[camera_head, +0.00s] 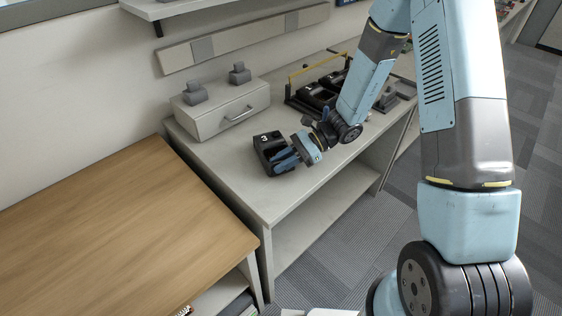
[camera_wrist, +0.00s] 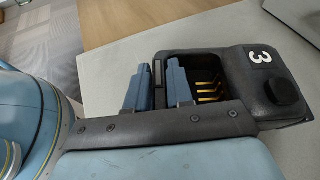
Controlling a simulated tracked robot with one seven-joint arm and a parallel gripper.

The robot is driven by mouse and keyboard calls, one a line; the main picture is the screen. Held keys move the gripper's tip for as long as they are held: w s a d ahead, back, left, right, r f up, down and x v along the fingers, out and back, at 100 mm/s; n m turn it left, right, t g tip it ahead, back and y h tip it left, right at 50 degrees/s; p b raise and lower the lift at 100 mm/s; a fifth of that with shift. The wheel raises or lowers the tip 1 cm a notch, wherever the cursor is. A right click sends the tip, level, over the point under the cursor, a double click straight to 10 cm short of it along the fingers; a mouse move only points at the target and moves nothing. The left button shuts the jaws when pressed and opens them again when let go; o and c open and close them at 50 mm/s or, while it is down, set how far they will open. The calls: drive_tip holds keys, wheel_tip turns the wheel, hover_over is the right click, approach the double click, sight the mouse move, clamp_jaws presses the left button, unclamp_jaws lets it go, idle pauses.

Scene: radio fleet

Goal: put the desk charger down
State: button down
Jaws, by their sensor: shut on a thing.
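The desk charger (camera_head: 266,141) is a black box at the table's front part in the head view. In the wrist view the charger (camera_wrist: 279,117) shows a white 3, a round black knob and an open pocket with gold contacts. My gripper (camera_head: 284,158) is at its near side, with blue fingers. In the wrist view the gripper (camera_wrist: 159,78) has one finger inside the pocket and one outside, shut on the charger's wall between them. The charger is at or just above the grey tabletop (camera_head: 258,196); I cannot tell whether it touches. Its underside is hidden.
A grey drawer box (camera_head: 222,116) with two small grey stands on top is behind left. A black carrier with a yellow handle (camera_head: 318,64) stands at the back, holding black units. A wooden table (camera_head: 110,225) adjoins left. The tabletop in front of the charger is clear.

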drive_tip(key=c, duration=1)
unclamp_jaws()
drive_tip(key=v, duration=1.2)
drive_tip(key=s+d+r+n+t+h, duration=0.3)
drive_tip(key=s+d+r, duration=0.3)
drive_tip(key=r, duration=0.3)
drive_tip(key=s+d+r+n+t+h, duration=0.4)
drive_tip(key=s+d+r+h, duration=0.1)
drive_tip(key=r, duration=0.4)
drive_tip(key=s+d+r+n+t+h, duration=0.4)
drive_tip(key=s+d+r, duration=0.4)
drive_tip(key=r, duration=0.2)
drive_tip(key=shift+d, duration=0.1)
